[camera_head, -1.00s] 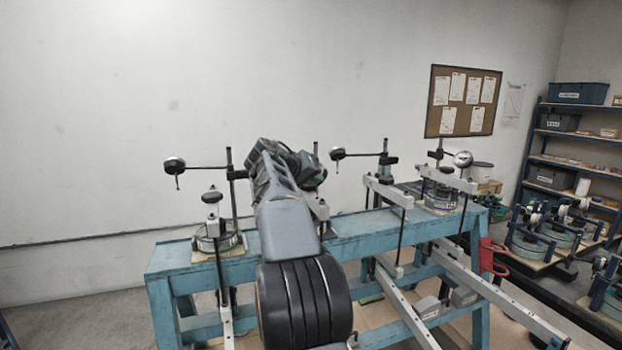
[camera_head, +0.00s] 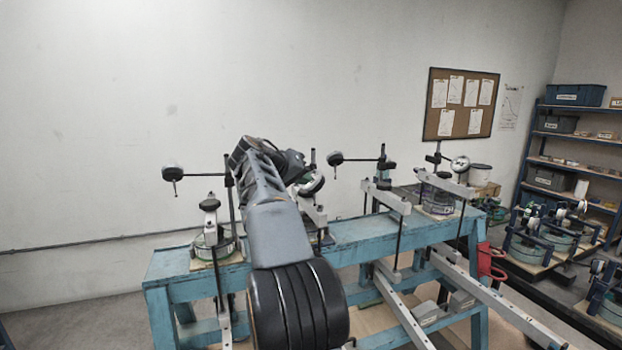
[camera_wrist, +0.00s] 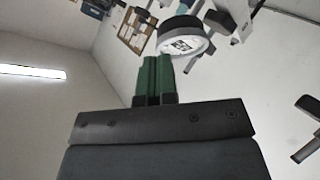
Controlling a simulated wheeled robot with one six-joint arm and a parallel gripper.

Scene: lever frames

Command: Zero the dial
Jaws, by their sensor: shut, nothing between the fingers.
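A round dial (camera_wrist: 183,40) with a white face and dark rim shows in the wrist view, just beyond and right of my fingertips. My gripper (camera_wrist: 157,60) has two green fingers pressed together with nothing between them. I cannot tell whether the fingertips touch the dial. In the head view a dial (camera_head: 312,185) sits beside my wrist, over the blue bench; my arm hides much of its stand. My fingertips are hidden in the head view. The dial's needle and reading are too small to make out.
Other dials hang on stands at the left (camera_head: 172,174), middle (camera_head: 335,159) and right (camera_head: 460,164). Long metal levers (camera_head: 384,196) cross the blue bench (camera_head: 365,233). Shelves (camera_head: 557,162) stand far right. The wall side above the bench is open.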

